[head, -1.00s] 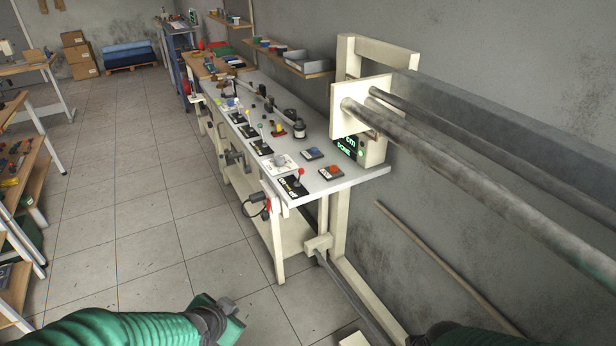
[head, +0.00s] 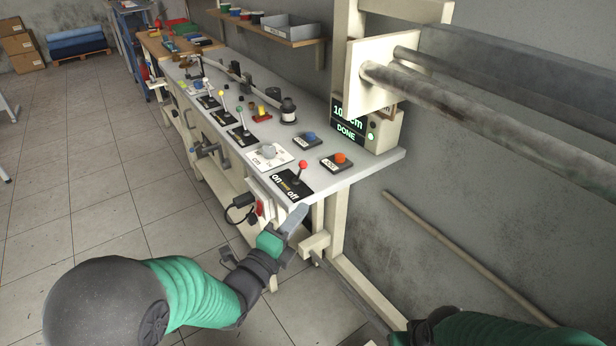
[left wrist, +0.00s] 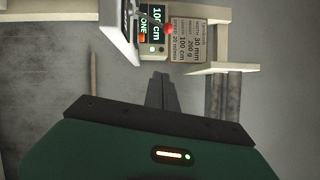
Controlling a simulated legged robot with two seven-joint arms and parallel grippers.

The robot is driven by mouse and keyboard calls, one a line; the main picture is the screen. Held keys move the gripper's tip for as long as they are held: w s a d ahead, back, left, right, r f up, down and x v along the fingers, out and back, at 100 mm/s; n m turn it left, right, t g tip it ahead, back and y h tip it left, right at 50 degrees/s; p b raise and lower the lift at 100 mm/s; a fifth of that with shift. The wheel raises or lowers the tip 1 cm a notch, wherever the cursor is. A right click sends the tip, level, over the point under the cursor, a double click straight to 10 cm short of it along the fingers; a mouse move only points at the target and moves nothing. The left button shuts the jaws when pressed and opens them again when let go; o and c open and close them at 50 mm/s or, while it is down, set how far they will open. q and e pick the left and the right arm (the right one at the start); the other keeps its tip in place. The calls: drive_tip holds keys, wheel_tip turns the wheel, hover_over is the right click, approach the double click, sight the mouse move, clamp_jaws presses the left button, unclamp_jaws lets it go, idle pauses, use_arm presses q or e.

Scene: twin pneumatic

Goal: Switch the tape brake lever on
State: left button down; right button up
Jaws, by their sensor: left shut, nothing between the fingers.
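A lever with a red knob (head: 303,165) stands on a black plate (head: 289,186) marked "on" at left and "off" at right, at the near end of the bench. It leans slightly to the right, towards "off". No readable label names it as the tape brake. A red knob (left wrist: 169,29) also shows at the top of the left wrist view. My left gripper (head: 300,212) is shut and empty, just off the bench's near edge, below and apart from the lever. Its closed fingers (left wrist: 162,90) show in the left wrist view. My right gripper's fingers are out of view.
The grey bench top (head: 340,180) carries a blue button (head: 310,137), an orange button (head: 340,158) and several other levers farther back. A display box (head: 378,130) reads "DONE". Metal rollers (head: 470,100) overhang at right. The floor at left is clear.

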sight(301, 171)
use_arm(q)
drive_tip(key=w, duration=0.3)
drive_tip(key=w+r, duration=0.1)
drive_tip(key=w, duration=0.7)
drive_tip(key=shift+w+d+r, duration=0.1)
drive_tip(key=shift+d+r, duration=0.15)
drive_tip(key=shift+d, duration=0.25)
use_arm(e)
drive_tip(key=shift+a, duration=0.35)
use_arm(q)
drive_tip(key=shift+d, duration=0.1)
drive_tip(key=shift+d+r, duration=0.1)
drive_tip(key=shift+r, duration=0.05)
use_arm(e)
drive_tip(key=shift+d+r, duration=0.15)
